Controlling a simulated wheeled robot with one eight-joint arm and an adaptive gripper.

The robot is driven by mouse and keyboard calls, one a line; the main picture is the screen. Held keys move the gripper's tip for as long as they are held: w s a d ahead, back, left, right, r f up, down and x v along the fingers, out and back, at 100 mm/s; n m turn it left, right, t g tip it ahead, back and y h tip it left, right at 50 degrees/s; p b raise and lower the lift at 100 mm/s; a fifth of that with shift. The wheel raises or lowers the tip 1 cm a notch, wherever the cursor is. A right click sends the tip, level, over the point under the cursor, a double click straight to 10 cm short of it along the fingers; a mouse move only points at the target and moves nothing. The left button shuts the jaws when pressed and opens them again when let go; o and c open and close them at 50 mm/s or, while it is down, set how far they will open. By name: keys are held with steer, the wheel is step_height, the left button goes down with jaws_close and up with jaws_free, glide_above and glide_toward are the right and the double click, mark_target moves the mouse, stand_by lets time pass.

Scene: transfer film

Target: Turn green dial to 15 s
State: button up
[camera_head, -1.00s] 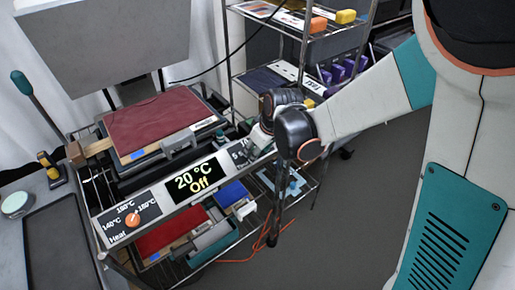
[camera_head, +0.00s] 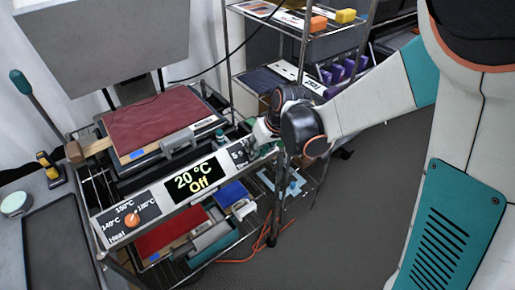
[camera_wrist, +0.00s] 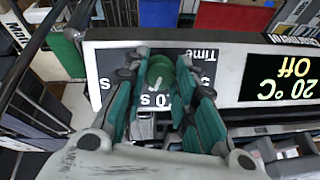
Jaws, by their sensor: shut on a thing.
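The green dial (camera_wrist: 160,75) sits on the dark Time panel (camera_wrist: 103,68), which appears upside down in the wrist view. My gripper (camera_wrist: 162,88) has its teal fingers on both sides of the dial and is shut on it. The dial's pointer is hard to make out. Parts of the time labels show around the fingers. In the head view my gripper (camera_head: 262,138) is at the right end of the press's front panel. It hides the dial there, and only a "5 s" label (camera_head: 238,155) shows beside it.
The display (camera_head: 195,181) reads 20 °C and Off. An orange Heat dial (camera_head: 132,219) is at the panel's left end. A red pad (camera_head: 155,120) lies on the press above. A wire shelf rack (camera_head: 300,50) stands close behind my wrist.

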steer(key=m+y, duration=0.1)
steer(key=m, duration=0.4)
steer(key=shift+d+b, duration=0.1)
steer(key=shift+b, duration=0.25)
steer(key=shift+m, duration=0.3)
steer(key=o, duration=1.1)
steer(key=shift+c, duration=0.2)
steer(key=v, duration=1.2)
steer(key=shift+d+f, duration=0.1)
steer(key=shift+d, duration=0.05)
